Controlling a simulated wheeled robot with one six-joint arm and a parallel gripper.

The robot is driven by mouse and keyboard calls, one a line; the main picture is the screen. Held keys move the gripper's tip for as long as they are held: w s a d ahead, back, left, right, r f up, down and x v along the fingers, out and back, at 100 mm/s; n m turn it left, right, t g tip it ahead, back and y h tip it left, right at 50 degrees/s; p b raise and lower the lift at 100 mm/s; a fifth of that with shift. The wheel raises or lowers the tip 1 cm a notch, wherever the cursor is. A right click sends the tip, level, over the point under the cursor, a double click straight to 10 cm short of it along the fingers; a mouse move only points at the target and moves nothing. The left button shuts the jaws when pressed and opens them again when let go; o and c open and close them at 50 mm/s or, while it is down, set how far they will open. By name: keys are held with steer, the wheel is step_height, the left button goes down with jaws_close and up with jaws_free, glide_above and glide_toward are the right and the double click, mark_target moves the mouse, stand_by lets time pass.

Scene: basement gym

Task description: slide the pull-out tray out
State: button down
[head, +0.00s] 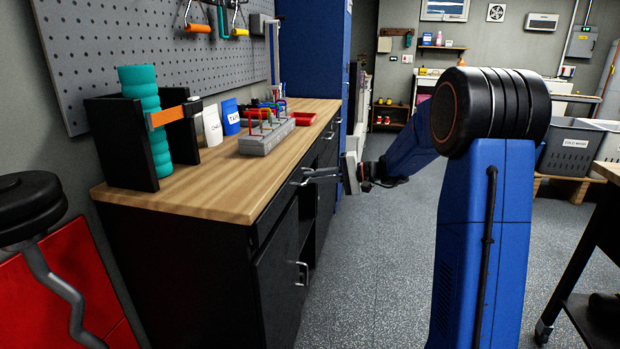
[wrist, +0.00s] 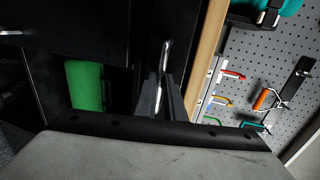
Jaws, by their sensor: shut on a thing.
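The pull-out tray's dark front (head: 272,212) is a narrow band just under the wooden worktop of the black cabinet. It looks about level with the cabinet face. A silver bar handle (head: 299,181) is on it. My gripper (head: 311,175) reaches the handle from the aisle side and is shut on it. In the wrist view the two dark fingers (wrist: 164,88) close around the handle (wrist: 166,52), which runs along the picture's vertical there. The fingers hide part of the handle, and the tray's inside is not visible.
The worktop (head: 215,190) holds a teal roller (head: 145,120) in a black stand and a grey rack (head: 268,136). Below is a cabinet door (head: 275,275) with its own handle. A green cylinder (wrist: 84,85) is in an open compartment. The floor (head: 370,270) beside the cabinet is clear.

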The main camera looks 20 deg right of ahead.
steer(key=f+v, duration=0.2)
steer(key=v, duration=1)
steer(key=f+v, duration=0.2)
steer(key=v, duration=1)
steer(key=shift+s+d+f, duration=0.3)
steer(key=shift+d+f, duration=0.1)
steer(key=shift+d, duration=0.05)
steer(key=c, duration=1.9)
jaws_free()
steer(key=shift+o, duration=0.2)
steer(key=v, duration=1.7)
steer(key=shift+d, duration=0.2)
steer(key=shift+s, duration=0.1)
